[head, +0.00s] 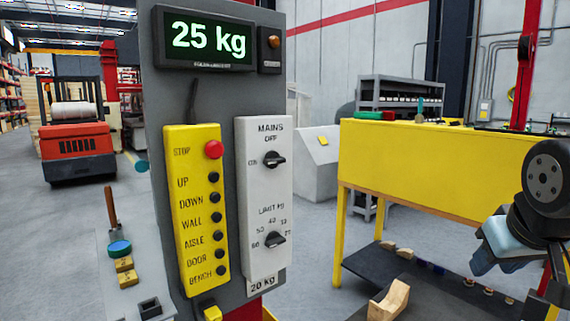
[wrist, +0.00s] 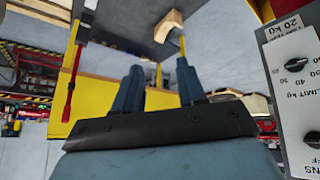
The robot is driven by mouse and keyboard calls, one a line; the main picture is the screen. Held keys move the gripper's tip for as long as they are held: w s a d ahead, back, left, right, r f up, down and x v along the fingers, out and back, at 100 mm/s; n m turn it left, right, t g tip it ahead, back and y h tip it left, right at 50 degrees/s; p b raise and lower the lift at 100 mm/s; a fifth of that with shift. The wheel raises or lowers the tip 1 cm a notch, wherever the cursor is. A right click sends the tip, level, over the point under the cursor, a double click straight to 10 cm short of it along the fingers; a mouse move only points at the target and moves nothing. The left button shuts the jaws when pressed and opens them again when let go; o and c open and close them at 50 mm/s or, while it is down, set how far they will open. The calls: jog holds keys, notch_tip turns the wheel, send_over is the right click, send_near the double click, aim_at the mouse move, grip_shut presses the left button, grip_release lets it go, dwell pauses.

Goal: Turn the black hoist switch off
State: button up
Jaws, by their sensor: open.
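A white control box (head: 263,205) is mounted on a grey post. Its upper black rotary switch (head: 274,159) sits under the words MAINS and OFF, with ON marked at lower left. The switch handle lies roughly sideways, not upright toward OFF; which end is the pointer is hard to tell. A second black knob (head: 274,240) below is marked LIMIT KG. In the wrist view the box appears upside down at the right, with the mains switch (wrist: 313,142) cut by the edge. My gripper (wrist: 160,68) is open and empty. In the head view my gripper (head: 482,262) is far right of the box.
A yellow button pendant (head: 197,215) with a red STOP button (head: 214,149) hangs left of the box. A display (head: 207,38) above reads 25 kg. A yellow bench (head: 420,165) stands behind at right, with a curved wooden block (head: 388,300) on a low dark shelf. A forklift (head: 78,145) stands far left.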

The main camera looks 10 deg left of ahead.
jog(key=w+a+r+n+t, duration=0.35)
jog(key=w+n, duration=0.25)
jog(key=w, duration=0.3)
jog(key=n+t+y, duration=0.1)
jog(key=n+y, duration=1.3)
jog(key=n, duration=0.7)
send_near(279, 162)
jog(key=x, duration=0.8)
jog(key=shift+w+a, duration=0.25)
jog(key=shift+a, duration=0.05)
grip_shut()
